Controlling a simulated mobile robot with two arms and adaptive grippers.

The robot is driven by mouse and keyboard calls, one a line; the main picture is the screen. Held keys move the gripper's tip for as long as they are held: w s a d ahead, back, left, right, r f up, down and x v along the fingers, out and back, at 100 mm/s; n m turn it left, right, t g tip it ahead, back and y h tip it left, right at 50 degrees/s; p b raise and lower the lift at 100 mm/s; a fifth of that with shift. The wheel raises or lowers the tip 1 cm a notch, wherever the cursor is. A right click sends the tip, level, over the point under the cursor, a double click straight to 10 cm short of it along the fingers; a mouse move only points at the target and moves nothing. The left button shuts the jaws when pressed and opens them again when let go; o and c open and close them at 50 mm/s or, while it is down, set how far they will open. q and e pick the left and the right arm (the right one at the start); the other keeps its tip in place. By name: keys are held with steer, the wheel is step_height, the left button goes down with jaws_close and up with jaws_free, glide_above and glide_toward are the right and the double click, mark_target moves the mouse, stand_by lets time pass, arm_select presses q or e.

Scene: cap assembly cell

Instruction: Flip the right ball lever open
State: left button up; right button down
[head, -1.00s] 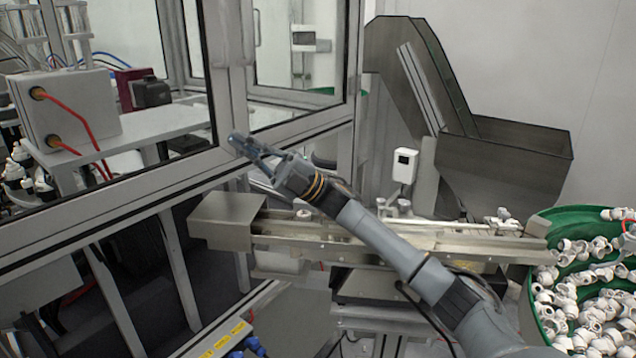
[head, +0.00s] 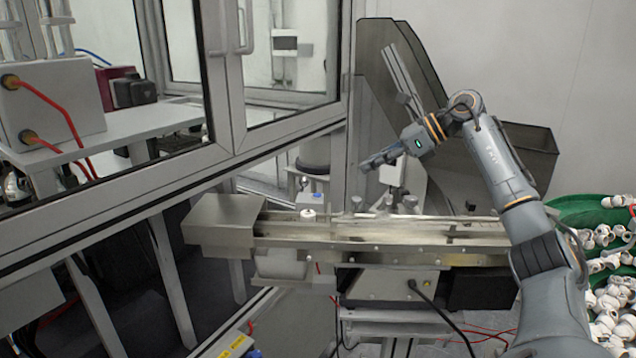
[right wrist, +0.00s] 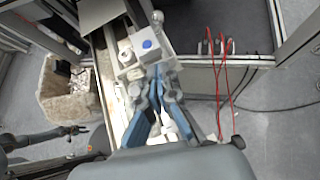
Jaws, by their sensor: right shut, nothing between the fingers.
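My right gripper (head: 368,164) is shut and empty in the head view, held above the metal rail and pointing left. In the right wrist view its blue fingers (right wrist: 158,75) show near a small white box with a blue dot (right wrist: 147,44). I cannot tell whether they touch anything. A small rounded grey knob (right wrist: 157,17) shows beyond the box. I cannot tell for sure whether it is the right ball lever. What seems to be my left gripper (right wrist: 80,130) is small at the left of the right wrist view. Its fingers are unclear.
A steel hopper (head: 525,150) stands behind my right arm. A green bowl (head: 575,213) of white parts is at right. A framed glass enclosure (head: 222,100) bounds the left.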

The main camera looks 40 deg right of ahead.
steer(key=shift+s+d, duration=0.2)
steer(key=shift+d, duration=0.2)
steer(key=w+r+p+x, duration=0.1)
steer(key=p+x, duration=0.3)
steer(key=x, duration=0.9)
steer(key=shift+w+a+r, duration=0.25)
steer(key=shift+a+r, duration=0.05)
steer(key=shift+r, duration=0.35)
steer(key=shift+p, duration=0.35)
